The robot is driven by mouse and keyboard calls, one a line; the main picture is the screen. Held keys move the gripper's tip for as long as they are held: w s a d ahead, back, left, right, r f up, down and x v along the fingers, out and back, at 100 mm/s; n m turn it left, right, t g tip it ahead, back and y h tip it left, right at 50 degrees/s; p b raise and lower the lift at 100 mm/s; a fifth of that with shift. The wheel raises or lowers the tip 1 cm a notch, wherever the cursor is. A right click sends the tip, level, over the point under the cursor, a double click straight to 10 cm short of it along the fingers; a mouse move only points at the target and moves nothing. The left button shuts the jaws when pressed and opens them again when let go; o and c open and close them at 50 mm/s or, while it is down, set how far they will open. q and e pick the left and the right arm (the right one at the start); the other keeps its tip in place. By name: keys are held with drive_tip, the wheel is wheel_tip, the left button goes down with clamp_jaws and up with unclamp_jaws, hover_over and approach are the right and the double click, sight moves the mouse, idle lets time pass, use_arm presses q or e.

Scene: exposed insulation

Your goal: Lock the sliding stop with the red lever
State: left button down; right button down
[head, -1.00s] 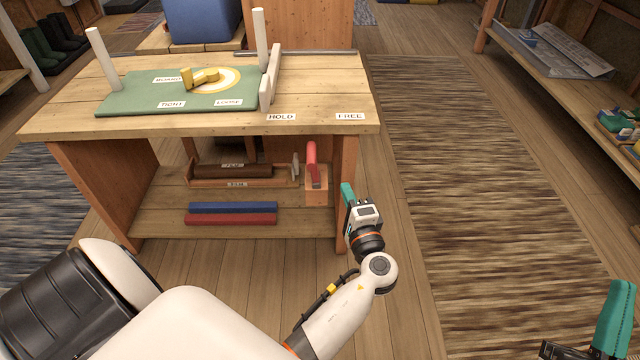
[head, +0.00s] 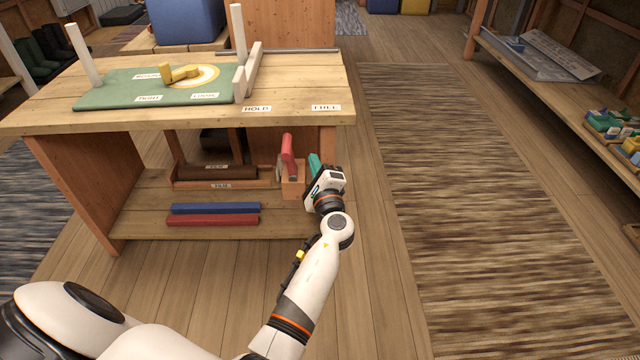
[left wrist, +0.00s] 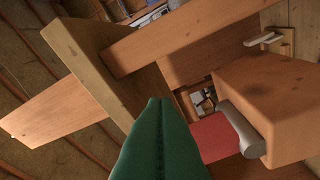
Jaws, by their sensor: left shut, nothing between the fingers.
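The red lever (head: 288,152) stands nearly upright on a wooden block (head: 293,189) at the right end of the bench's lower shelf. A pale upright bar (head: 247,75), which looks like the sliding stop, stands on the bench top behind the HOLD label (head: 257,108). My left gripper (head: 315,162) is shut and empty, its green fingers just right of the lever. In the left wrist view the shut green fingers (left wrist: 160,110) point up, with the red lever (left wrist: 212,138) and its grey hub (left wrist: 240,130) close at their right; contact cannot be told. My right gripper is out of view.
The bench's right leg (head: 327,145) is close behind my left gripper. A brown roller (head: 217,172) lies in a tray, with blue (head: 215,208) and red (head: 213,220) bars in front. A FREE label (head: 326,107) is on the bench edge.

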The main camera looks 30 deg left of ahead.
sight(285, 158)
use_arm(q)
drive_tip(key=shift+s+a+r+p, duration=0.1)
drive_tip(key=shift+s+a+r, duration=0.2)
drive_tip(key=shift+a, duration=0.25)
drive_tip(key=shift+s+a+r+p, duration=0.2)
drive_tip(key=shift+a+r, duration=0.1)
drive_tip(key=shift+a, duration=0.3)
drive_tip(key=shift+s+a+r+p, duration=0.1)
drive_tip(key=shift+s+a+r, duration=0.2)
drive_tip(key=shift+a, duration=0.25)
drive_tip(key=shift+s+a+r+n+g, duration=0.1)
drive_tip(key=shift+s+a+n+g, duration=0.15)
drive_tip(key=shift+n, duration=0.3)
drive_tip(key=shift+s+a+r+n+g, duration=0.1)
drive_tip(key=shift+a+n, duration=0.25)
drive_tip(key=shift+n, duration=0.2)
drive_tip(key=shift+s+a+n+p, duration=0.4)
drive_tip(key=shift+a+n, duration=0.25)
drive_tip(key=shift+n, duration=0.25)
drive_tip(key=shift+s+a+f, duration=0.1)
drive_tip(key=shift+a+f, duration=0.05)
drive_tip(key=v, duration=0.7)
drive_tip(key=shift+s+d+p, duration=0.15)
drive_tip(key=shift+d+p, duration=0.15)
drive_tip(key=shift+p, duration=0.15)
